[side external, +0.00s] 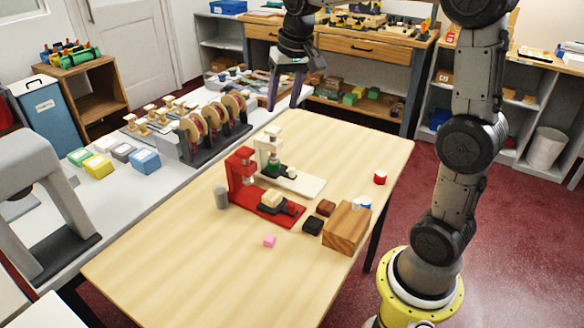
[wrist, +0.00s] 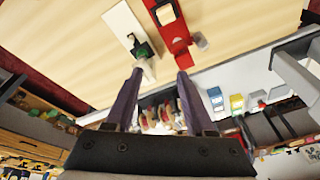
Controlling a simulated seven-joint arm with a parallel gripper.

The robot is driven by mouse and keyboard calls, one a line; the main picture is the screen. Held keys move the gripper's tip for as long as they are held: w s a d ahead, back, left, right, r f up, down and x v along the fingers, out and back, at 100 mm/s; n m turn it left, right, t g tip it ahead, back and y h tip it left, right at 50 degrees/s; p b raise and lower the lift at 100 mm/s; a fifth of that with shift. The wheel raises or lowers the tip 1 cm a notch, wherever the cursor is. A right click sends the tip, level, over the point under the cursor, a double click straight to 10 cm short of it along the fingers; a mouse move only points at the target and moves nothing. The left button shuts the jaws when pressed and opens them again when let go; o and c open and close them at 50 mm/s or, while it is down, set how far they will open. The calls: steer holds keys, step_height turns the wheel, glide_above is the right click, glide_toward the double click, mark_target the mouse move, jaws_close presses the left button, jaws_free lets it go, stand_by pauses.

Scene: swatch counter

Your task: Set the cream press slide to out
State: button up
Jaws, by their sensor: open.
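The cream press (side external: 310,184) stands on the wooden table, with its column at the far-left end of its long base. A dark slide with a green piece (side external: 275,163) sits close to the column, under the press head. The cream press also shows in the wrist view (wrist: 121,20), with the green piece (wrist: 143,49) near its column. My gripper (side external: 283,107) is open and empty, fingers pointing down, in the air above and behind the press. In the wrist view my gripper (wrist: 159,74) has its left fingertip overlapping the press's column end; contact cannot be told.
A red press (side external: 240,170) with a cream block on its dark slide stands beside it, nearer the camera. A grey cylinder (side external: 221,197), pink block (side external: 269,241), dark block (side external: 312,225), wooden block (side external: 346,228) and red cylinder (side external: 380,177) stand around. The table's front left is clear.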

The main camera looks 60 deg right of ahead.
steer(key=w+d+f+m+g, duration=0.2)
steer(key=w+d+f, duration=0.3)
steer(key=d+f, duration=0.35)
glide_toward(292, 169)
steer(key=shift+g+y, duration=0.4)
steer(key=f, duration=0.9)
steer(key=shift+w+d+f, duration=0.2)
steer(key=shift+w+d, duration=0.15)
steer(key=shift+d, duration=0.05)
steer(key=shift+c, duration=0.3)
jaws_close()
